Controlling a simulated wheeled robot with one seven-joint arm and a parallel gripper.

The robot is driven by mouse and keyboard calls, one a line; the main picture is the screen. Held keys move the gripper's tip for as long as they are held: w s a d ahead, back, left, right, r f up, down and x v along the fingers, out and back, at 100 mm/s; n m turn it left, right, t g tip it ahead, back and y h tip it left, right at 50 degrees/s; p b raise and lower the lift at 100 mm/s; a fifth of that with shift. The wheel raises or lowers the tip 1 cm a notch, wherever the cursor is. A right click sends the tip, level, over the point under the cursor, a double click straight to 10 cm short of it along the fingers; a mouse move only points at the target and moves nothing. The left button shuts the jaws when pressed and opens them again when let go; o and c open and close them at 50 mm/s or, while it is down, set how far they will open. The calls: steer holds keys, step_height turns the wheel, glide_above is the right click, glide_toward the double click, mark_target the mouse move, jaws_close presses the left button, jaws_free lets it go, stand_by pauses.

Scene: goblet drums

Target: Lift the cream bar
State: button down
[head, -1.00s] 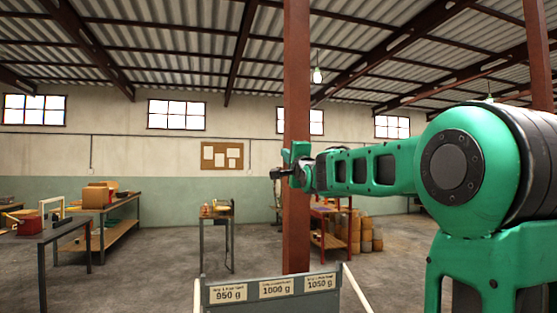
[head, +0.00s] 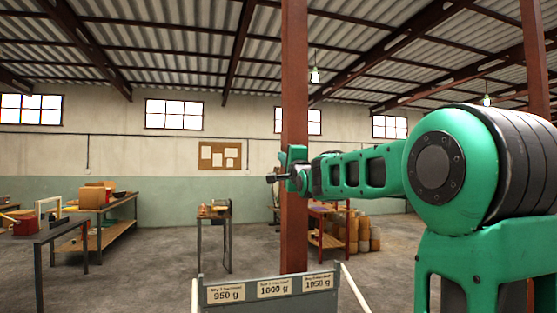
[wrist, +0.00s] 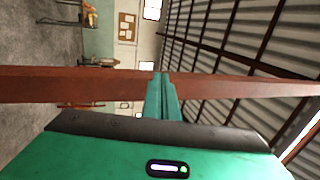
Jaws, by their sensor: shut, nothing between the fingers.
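My gripper (head: 270,178) is held out level in front of a red-brown post, with its fingers pointing left in the head view. In the wrist view the green fingers (wrist: 162,88) lie together, shut and empty, over the post. No bar is at the fingers. A cream frame-like piece (head: 40,208) also stands on the left table. I cannot tell which of these is the cream bar. The lower part of the rack is cut off.
The post (head: 294,120) rises close to my gripper. The rack (head: 273,287) has labels for 950 g, 1000 g and 1050 g. A grey table (head: 40,238) stands at left and a small table (head: 214,217) in the middle. Barrels (head: 362,233) stand behind. Open concrete floor lies between.

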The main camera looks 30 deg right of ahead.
steer(key=w+d+f, duration=0.2)
steer(key=w+f, duration=0.5)
steer(key=f, duration=0.3)
steer(key=shift+f, duration=0.3)
